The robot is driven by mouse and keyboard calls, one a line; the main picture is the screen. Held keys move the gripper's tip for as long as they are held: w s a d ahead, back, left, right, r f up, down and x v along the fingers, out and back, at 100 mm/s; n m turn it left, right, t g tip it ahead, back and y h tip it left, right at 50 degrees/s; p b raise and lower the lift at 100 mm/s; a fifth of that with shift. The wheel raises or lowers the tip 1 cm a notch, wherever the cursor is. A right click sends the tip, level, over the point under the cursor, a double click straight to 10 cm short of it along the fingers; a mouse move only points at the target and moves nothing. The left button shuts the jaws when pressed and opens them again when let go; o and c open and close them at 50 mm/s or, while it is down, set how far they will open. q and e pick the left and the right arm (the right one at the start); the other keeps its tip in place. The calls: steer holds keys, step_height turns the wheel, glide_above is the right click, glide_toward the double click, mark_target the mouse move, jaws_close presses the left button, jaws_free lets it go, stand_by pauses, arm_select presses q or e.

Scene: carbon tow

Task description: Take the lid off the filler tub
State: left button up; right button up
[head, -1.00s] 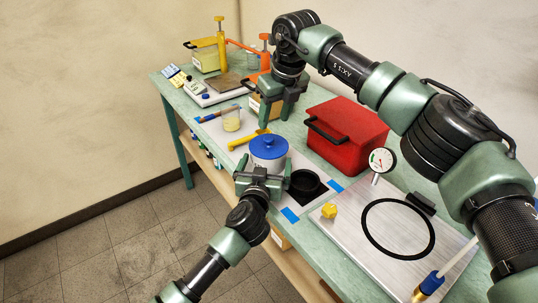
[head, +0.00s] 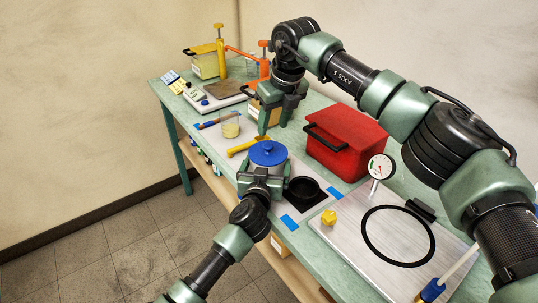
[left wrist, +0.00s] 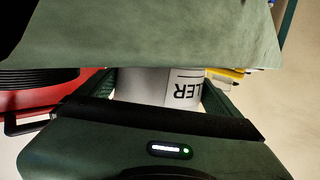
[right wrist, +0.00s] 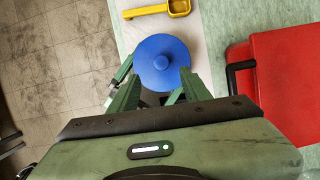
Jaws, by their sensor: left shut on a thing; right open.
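The filler tub is a white tub, its wall with the letters "LLER" showing between my left fingers in the left wrist view (left wrist: 150,85). Its blue lid (head: 268,152) with a round knob sits on top; it also shows in the right wrist view (right wrist: 162,62). My left gripper (head: 264,172) is shut on the tub's body from the front, below the lid. My right gripper (head: 278,118) is open and empty, behind and above the tub, pointing down. In the right wrist view its fingertips (right wrist: 152,90) appear near the lid's lower edge.
A red box (head: 347,138) stands close on the right. A metal plate (head: 350,232) with a black ring and a dial gauge (head: 380,167) is at the front right.

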mark_target(268, 145)
steer(key=shift+t+y, duration=0.3)
steer(key=shift+t, duration=0.1)
steer(key=x, duration=0.8)
steer(key=shift+s+d+f, duration=0.25)
steer(key=shift+f, duration=0.1)
steer(key=shift+c, duration=0.3)
jaws_close()
steer(key=shift+r, duration=0.25)
steer(key=shift+r, duration=0.9)
steer(key=shift+r, duration=0.1)
